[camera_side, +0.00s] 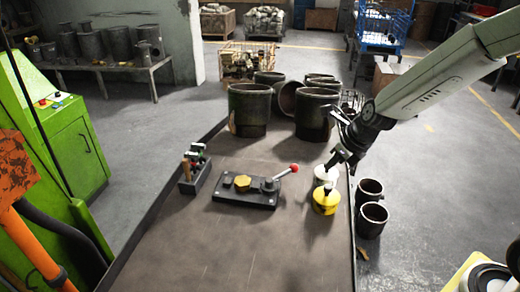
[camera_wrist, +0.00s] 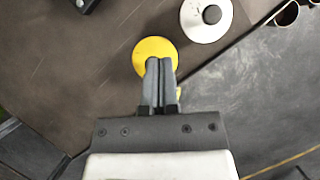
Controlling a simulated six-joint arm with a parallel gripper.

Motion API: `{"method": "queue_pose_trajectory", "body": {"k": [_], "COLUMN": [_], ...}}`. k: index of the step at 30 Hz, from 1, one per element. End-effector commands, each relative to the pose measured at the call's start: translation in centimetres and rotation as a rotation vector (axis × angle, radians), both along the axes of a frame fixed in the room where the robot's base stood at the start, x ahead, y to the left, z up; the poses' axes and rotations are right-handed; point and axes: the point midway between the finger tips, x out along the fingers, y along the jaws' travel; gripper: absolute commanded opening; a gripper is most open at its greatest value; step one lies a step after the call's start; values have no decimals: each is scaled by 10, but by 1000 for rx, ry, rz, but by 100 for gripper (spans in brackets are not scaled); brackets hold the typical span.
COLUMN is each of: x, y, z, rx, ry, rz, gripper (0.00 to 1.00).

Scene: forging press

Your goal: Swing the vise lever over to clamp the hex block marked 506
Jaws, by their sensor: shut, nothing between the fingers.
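The vise (camera_side: 246,200) is a dark flat fixture on the table in the side view. A brass-coloured hex block (camera_side: 242,183) sits on it; no number is legible. The lever (camera_side: 281,175) points up and right from the vise's right end to a red knob (camera_side: 294,168). My gripper (camera_side: 331,166) is shut and empty, to the right of the knob and apart from it. In the wrist view its fingers (camera_wrist: 158,64) are together over a yellow round object (camera_wrist: 150,48). Only a dark corner, probably the vise (camera_wrist: 84,4), shows there.
A yellow weight-like object (camera_side: 325,204) and a white one (camera_side: 322,174) stand near the table's right edge, close to my gripper. A small tool holder (camera_side: 194,176) is left of the vise. The table's front is clear.

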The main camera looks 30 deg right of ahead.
Motion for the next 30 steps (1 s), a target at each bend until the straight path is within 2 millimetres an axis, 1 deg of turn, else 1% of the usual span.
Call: {"method": "queue_pose_trajectory", "body": {"k": [17, 30], "x": [20, 32], "y": [4, 7], "z": [-43, -67], "rx": [-1, -1], "ry": [3, 2], "rz": [2, 2], "gripper": [0, 0]}}
